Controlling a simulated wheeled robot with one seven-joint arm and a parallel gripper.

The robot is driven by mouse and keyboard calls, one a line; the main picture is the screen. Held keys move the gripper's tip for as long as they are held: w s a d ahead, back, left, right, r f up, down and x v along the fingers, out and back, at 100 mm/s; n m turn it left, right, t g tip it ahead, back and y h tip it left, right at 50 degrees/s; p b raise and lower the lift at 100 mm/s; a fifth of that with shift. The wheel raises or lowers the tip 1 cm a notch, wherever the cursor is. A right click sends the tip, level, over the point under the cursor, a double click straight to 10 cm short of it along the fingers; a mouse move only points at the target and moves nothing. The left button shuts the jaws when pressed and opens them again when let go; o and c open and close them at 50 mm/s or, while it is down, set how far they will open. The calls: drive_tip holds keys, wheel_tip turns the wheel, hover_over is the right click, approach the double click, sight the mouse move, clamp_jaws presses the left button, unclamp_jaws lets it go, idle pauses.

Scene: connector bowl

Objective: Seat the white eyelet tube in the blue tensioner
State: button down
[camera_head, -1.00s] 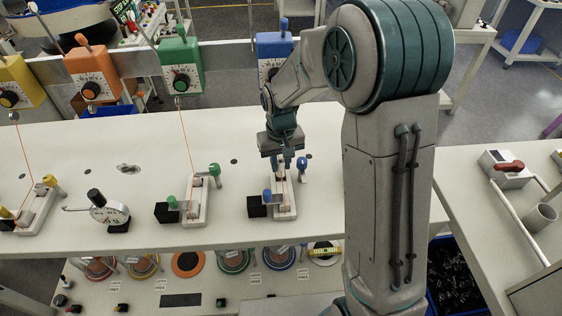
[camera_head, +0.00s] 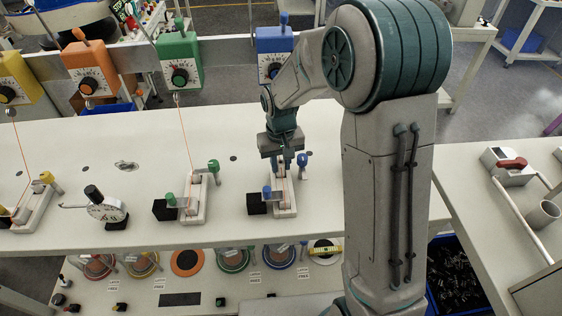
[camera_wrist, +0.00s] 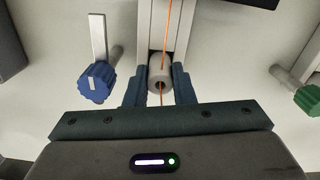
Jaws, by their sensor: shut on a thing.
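The white eyelet tube (camera_wrist: 160,75) is between my gripper's two dark fingers in the wrist view, with an orange wire running through it. My gripper (camera_wrist: 160,88) is shut on it, and its open end faces the camera. In the head view my gripper (camera_head: 281,166) points down over the blue-handled stand (camera_head: 284,205); the tube is too small to make out there. The blue tensioner (camera_head: 272,42) is a blue box with a black dial on the back rail, partly hidden by my arm. A pale channel lies beyond the tube; I cannot tell whether they touch.
A blue knob (camera_wrist: 97,82) stands left of my fingers and a green knob (camera_wrist: 308,98) at the right. A green-handled stand (camera_head: 197,200) and a dial gauge (camera_head: 104,208) stand to the left on the white table. Green, orange and yellow tensioners line the rail.

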sight(281, 162)
drive_tip(key=shift+f+b, duration=0.65)
drive_tip(key=shift+f, duration=0.25)
drive_tip(key=c, duration=1.1)
unclamp_jaws()
drive_tip(key=shift+c, duration=0.2)
wheel_tip(281, 162, up, 14)
drive_tip(key=b, duration=0.1)
drive_tip(key=shift+f, duration=0.1)
drive_tip(key=s+d+m+t, duration=0.1)
drive_tip(key=s+d, duration=0.4)
drive_tip(key=s, duration=0.5)
drive_tip(key=s+d+m+t, duration=0.1)
drive_tip(key=s+d, duration=0.4)
drive_tip(key=s, duration=0.5)
drive_tip(key=shift+t, duration=0.6)
